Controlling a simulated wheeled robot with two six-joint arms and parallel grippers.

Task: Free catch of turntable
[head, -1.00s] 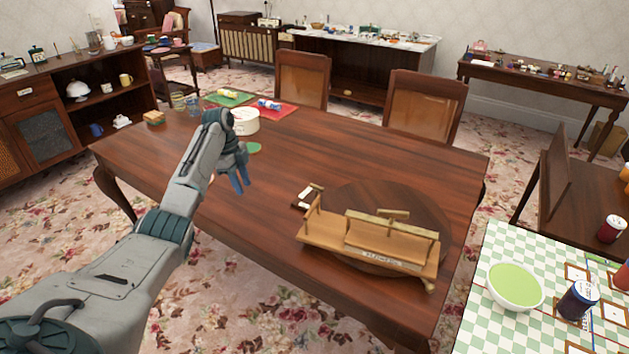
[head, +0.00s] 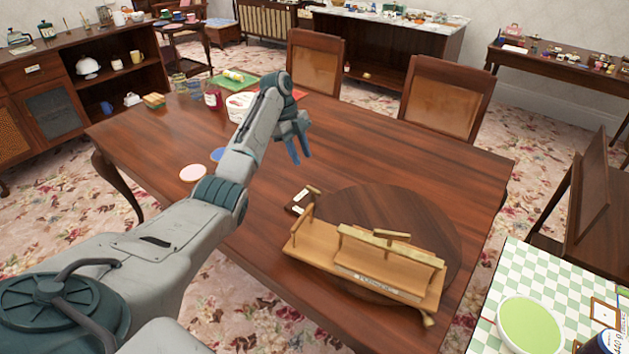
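The turntable (head: 432,222) is a round dark wooden disc lying flat at the near right of the dining table. A light wooden rack-like piece (head: 325,252) with rails and a pale lettered label lies across it and hides its near part. A small knob-ended wooden piece (head: 428,319) sticks out at the rack's near right end. I cannot make out a catch. My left gripper (head: 298,149) hangs above the table, beyond the turntable and to its left. Its two blue fingers point down, a little apart, with nothing between them. My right gripper is not in view.
A small dark-and-white item (head: 297,209) lies by the turntable's left edge. Coasters (head: 193,173), a white tub (head: 238,106) and jars stand at the table's far left. Two chairs (head: 445,100) stand behind. The table's middle right is clear. A checked surface (head: 545,275) is at the right.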

